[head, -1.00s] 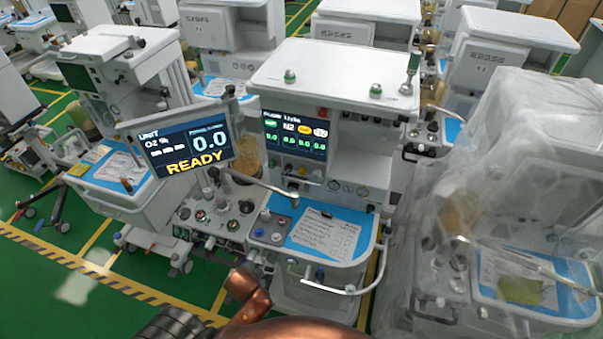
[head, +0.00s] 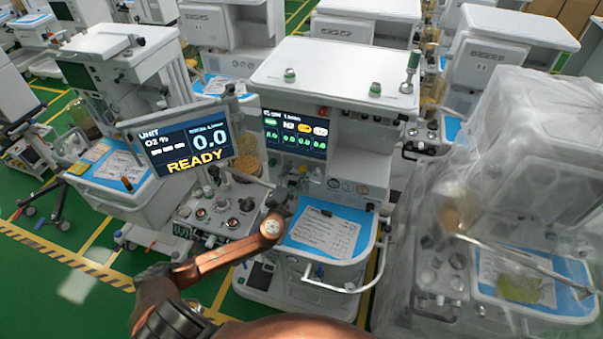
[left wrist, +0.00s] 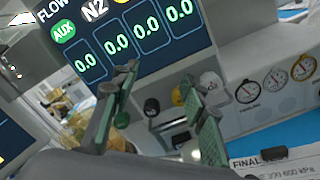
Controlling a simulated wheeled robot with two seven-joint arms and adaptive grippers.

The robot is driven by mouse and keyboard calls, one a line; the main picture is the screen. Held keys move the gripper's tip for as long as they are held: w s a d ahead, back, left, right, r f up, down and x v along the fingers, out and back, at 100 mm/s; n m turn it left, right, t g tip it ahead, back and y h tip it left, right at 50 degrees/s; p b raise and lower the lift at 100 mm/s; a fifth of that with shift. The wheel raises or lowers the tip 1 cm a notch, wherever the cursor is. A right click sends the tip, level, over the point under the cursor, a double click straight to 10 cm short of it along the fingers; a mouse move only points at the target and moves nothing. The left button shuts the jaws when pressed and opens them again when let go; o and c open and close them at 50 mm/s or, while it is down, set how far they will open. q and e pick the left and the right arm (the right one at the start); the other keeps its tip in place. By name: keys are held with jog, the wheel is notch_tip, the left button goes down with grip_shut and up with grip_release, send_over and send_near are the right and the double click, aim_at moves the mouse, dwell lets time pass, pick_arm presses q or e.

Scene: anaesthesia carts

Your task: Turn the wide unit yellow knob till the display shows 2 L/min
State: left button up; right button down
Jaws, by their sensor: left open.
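The wide unit (head: 345,72) stands in the middle of the head view. Its flow display (head: 295,137) shows several readings, all 0.0; they also fill the display in the left wrist view (left wrist: 130,38). Below this screen, the left wrist view shows the yellow knob (left wrist: 177,96) between a black knob (left wrist: 151,107) and a white knob (left wrist: 212,82). My left gripper (left wrist: 165,98) is open, its fingers on either side of the black and yellow knobs in the picture; I see no contact. In the head view my left gripper (head: 292,186) is small, just below the screen. My right gripper is out of view.
A tilted monitor (head: 187,140) reading READY and 0.0 stands left of my left arm. Gauges (left wrist: 275,80) sit right of the knobs. A blue worktop with a paper sheet (head: 322,231) lies below. A plastic-covered cart (head: 510,150) stands at the right.

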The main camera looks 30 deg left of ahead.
pick_arm(q)
jog(key=b, duration=0.2)
send_near(303, 169)
jog(key=shift+w+a+f+m, duration=0.4)
jog(key=shift+w+a+f, duration=0.1)
jog(key=shift+w+f, duration=0.3)
jog(key=x, duration=0.7)
jog(key=shift+w, duration=0.25)
jog(key=shift+r, duration=0.1)
jog(key=shift+c, duration=0.7)
grip_shut()
